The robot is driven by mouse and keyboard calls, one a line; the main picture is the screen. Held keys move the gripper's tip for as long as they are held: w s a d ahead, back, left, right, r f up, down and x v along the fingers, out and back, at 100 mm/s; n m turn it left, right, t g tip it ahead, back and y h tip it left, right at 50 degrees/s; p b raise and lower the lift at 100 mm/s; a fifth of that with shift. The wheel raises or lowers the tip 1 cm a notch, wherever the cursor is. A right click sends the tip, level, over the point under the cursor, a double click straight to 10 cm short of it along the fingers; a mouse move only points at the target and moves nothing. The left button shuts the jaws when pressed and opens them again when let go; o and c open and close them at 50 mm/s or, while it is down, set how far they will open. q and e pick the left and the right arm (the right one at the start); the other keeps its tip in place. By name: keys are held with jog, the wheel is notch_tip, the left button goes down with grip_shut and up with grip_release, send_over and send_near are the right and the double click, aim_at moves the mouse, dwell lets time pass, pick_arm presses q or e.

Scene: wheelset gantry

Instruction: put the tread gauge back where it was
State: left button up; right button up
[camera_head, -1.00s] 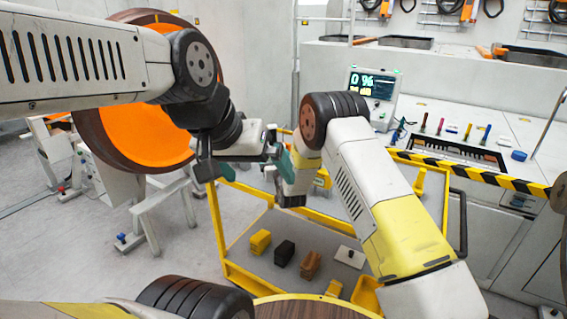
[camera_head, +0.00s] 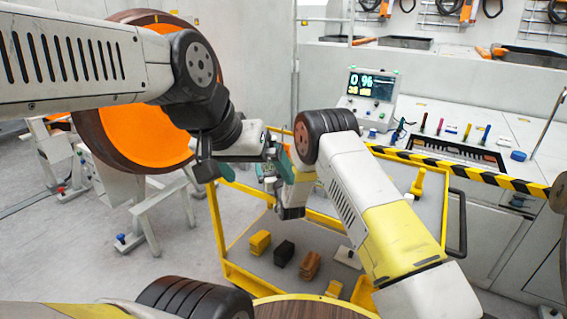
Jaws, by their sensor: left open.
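My left gripper (camera_head: 277,158) is above the yellow-framed trolley (camera_head: 218,232), at the centre of the view. Its teal-tipped fingers are apart, and I see nothing clearly held between them. My right arm reaches in from the lower right, and its end (camera_head: 292,190) is just right of the left gripper. The right fingers are mostly hidden by the arm and the left gripper, so their state is unclear. I cannot pick out the tread gauge with certainty; it may be hidden behind my arms.
On the trolley's lower deck are a yellow block (camera_head: 260,242), a black block (camera_head: 284,252), a brown block (camera_head: 310,265) and a white plate (camera_head: 347,257). An orange-faced wheel (camera_head: 150,135) stands at left. A striped bar (camera_head: 470,175) edges the bench with a display (camera_head: 371,85).

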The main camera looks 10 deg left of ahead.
jog(key=shift+s+r, duration=0.1)
jog(key=shift+s, duration=0.05)
jog(key=v, duration=1.1)
jog(key=shift+s+d+r, duration=0.1)
jog(key=shift+s+d, duration=0.15)
jog(key=shift+s, duration=0.05)
